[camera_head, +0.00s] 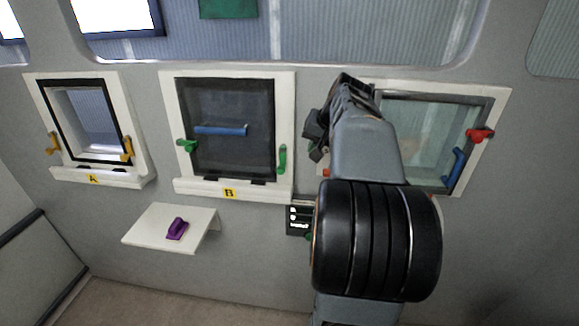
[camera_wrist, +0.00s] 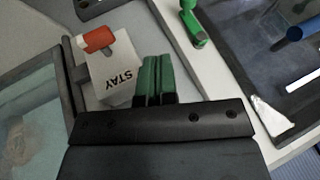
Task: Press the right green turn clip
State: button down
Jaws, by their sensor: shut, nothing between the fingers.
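The right green turn clip (camera_head: 282,158) sits on the right side of the white frame of window B, with its lever upright. In the wrist view a green clip (camera_wrist: 194,24) shows at the top, on the pale frame beside the dark pane. The left green turn clip (camera_head: 187,146) on the same frame lies more sideways. My gripper (camera_head: 314,136) is to the right of the right clip in the head view, apart from it. In the wrist view its two green-faced fingers (camera_wrist: 154,66) are together and empty, not touching the clip.
Window B's dark pane (camera_head: 233,128) has a blue bar handle (camera_head: 220,130). A white block marked STAY (camera_wrist: 112,72) with a red clip (camera_wrist: 98,39) stands close beside my fingers. A small shelf (camera_head: 150,231) holds a purple object (camera_head: 177,229). Window A (camera_head: 90,122) has yellow clips.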

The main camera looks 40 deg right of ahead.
aim_at(282, 161)
jog(key=shift+w+a+r+p+x, duration=0.2)
jog(key=shift+a+p+x, duration=0.2)
jog(key=shift+x, duration=1.55)
jog(key=shift+w+a+r+p+x, duration=0.1)
jog(key=shift+w+a+p+x, duration=0.25)
jog(key=shift+x, duration=1.65)
jog(key=shift+w+a+r+p+x, duration=0.1)
jog(key=shift+a+p+x, duration=0.4)
jog(key=shift+x, duration=1.45)
